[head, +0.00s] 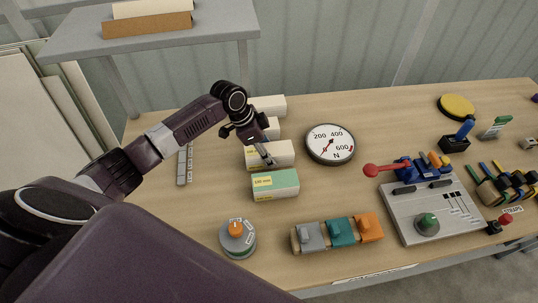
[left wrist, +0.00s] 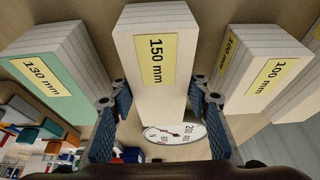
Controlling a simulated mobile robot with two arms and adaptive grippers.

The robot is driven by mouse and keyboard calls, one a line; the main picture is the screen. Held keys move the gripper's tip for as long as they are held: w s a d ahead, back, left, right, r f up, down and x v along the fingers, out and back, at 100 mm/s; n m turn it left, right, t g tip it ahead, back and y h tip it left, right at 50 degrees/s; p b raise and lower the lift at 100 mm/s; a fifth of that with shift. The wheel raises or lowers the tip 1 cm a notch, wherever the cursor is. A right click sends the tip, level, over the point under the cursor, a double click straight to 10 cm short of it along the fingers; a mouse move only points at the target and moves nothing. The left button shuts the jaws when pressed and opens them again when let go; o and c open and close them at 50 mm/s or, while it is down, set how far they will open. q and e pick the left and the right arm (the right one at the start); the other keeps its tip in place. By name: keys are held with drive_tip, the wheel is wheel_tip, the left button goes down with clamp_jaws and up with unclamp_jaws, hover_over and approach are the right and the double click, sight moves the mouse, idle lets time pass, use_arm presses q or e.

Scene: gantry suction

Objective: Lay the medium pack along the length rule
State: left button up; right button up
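A row of box-shaped packs stands on the bench. The green pack (head: 275,187) is nearest; its label reads 130 mm in the left wrist view (left wrist: 45,75). Behind it is a white pack (head: 284,152), labelled 150 mm in the left wrist view (left wrist: 150,25). A white pack labelled 100 mm (left wrist: 262,75) comes after it. My left gripper (head: 269,160) is at the 150 mm pack. In the left wrist view its fingers (left wrist: 157,105) are apart, one on each side of that pack; contact is unclear. A grey strip, probably the length rule (head: 182,168), lies left of the packs. My right gripper is out of view.
A round dial gauge (head: 330,142) lies right of the packs. A weight-like knob (head: 237,238) and a block with coloured clips (head: 338,235) are in front. A grey control panel (head: 432,208) is at right. A raised shelf (head: 210,32) stands behind left.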

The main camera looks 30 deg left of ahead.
use_arm(q)
drive_tip(key=c, duration=0.8)
drive_tip(key=shift+w+r, duration=0.1)
drive_tip(key=shift+r, duration=0.05)
